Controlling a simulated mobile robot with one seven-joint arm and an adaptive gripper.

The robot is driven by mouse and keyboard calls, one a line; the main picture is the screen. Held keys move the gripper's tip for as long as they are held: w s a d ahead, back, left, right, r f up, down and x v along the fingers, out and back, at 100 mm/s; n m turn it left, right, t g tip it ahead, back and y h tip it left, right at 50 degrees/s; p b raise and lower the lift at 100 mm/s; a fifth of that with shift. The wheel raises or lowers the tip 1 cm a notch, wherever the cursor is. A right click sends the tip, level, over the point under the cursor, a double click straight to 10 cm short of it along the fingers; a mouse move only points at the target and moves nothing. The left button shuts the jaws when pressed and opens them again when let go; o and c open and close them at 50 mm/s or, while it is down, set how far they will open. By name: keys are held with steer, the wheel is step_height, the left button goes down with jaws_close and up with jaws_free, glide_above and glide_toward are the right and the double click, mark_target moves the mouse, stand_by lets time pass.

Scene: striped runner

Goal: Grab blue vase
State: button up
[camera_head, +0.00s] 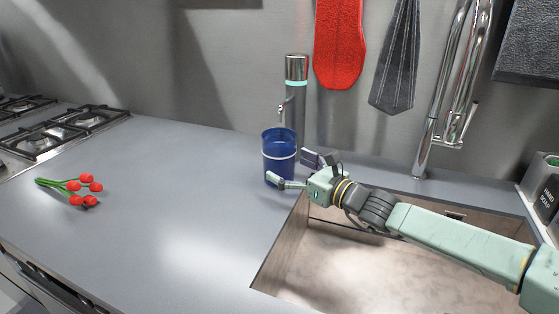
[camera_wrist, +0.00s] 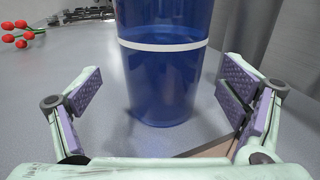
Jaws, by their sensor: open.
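The blue vase (camera_head: 279,155) is a tall, see-through blue cup shape with a white band. It stands upright on the grey counter, left of the sink's back left corner. In the wrist view the vase (camera_wrist: 163,85) fills the middle, with its top cut off. My gripper (camera_head: 290,170) is open at the vase's right side. In the wrist view its two fingers (camera_wrist: 160,98) are spread to the left and right of the vase's lower part, with a gap on each side. Nothing is held.
A grey dispenser with a silver top (camera_head: 296,75) stands just behind the vase. The sink (camera_head: 370,265) and chrome tap (camera_head: 435,130) are to the right. Red flowers (camera_head: 80,188) lie at the left, near the stove (camera_head: 50,130). The counter between flowers and vase is clear.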

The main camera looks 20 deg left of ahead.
steer(key=shift+p+x, duration=0.55)
steer(key=shift+x, duration=1.4)
steer(key=shift+w+d+r, duration=0.1)
steer(key=shift+w, duration=0.05)
steer(key=shift+c, duration=0.5)
steer(key=shift+r, duration=0.1)
steer(key=c, duration=1.9)
